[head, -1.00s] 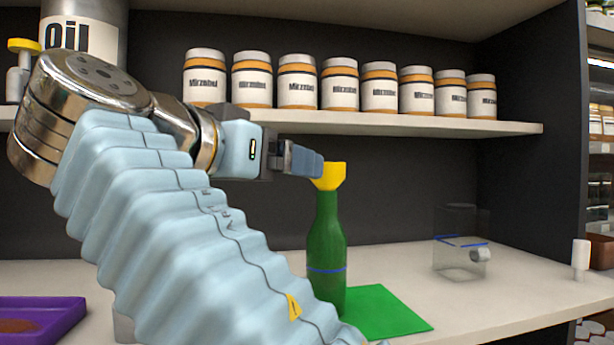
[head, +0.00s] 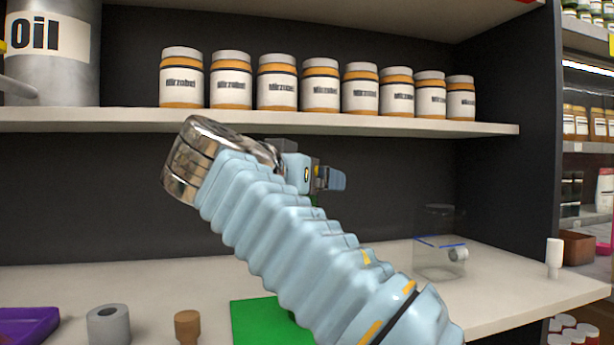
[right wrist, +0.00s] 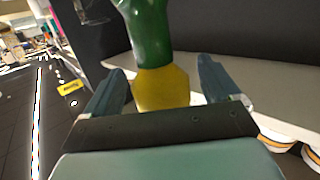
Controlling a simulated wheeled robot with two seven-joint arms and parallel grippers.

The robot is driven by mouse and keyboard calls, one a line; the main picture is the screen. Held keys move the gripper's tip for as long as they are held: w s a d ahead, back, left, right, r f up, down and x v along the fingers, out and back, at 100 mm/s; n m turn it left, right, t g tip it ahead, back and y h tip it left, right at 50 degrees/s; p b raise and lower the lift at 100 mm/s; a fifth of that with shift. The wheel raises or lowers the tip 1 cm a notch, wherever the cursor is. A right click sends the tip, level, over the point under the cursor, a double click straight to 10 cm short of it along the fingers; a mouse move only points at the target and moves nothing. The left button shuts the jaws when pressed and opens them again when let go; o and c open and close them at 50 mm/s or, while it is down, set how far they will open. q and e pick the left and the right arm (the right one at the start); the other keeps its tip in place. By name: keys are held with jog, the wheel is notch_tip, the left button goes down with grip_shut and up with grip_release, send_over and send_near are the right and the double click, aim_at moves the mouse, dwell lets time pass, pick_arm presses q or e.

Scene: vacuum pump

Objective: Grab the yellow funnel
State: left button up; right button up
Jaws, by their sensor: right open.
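The yellow funnel (right wrist: 160,88) shows in the right wrist view between the two fingers of my right gripper (right wrist: 160,90), with a gap visible on its right side. It sits at the mouth of the green bottle (right wrist: 147,35), which appears upside down there. In the head view my right gripper (head: 332,179) is at the bottle's top, below the jar shelf. The gripper and arm hide nearly all of the funnel and bottle there. My right gripper is open. My left gripper is not in view.
A green mat (head: 262,315) lies on the counter, partly behind my arm. A clear container (head: 438,262) stands to the right. A grey ring (head: 109,325), a brown stopper (head: 187,326) and a purple tray (head: 25,325) are at front left. Several jars (head: 321,86) line the shelf above.

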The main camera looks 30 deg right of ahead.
jog(key=c, duration=1)
jog(key=shift+c, duration=0.2)
jog(key=shift+r, duration=0.1)
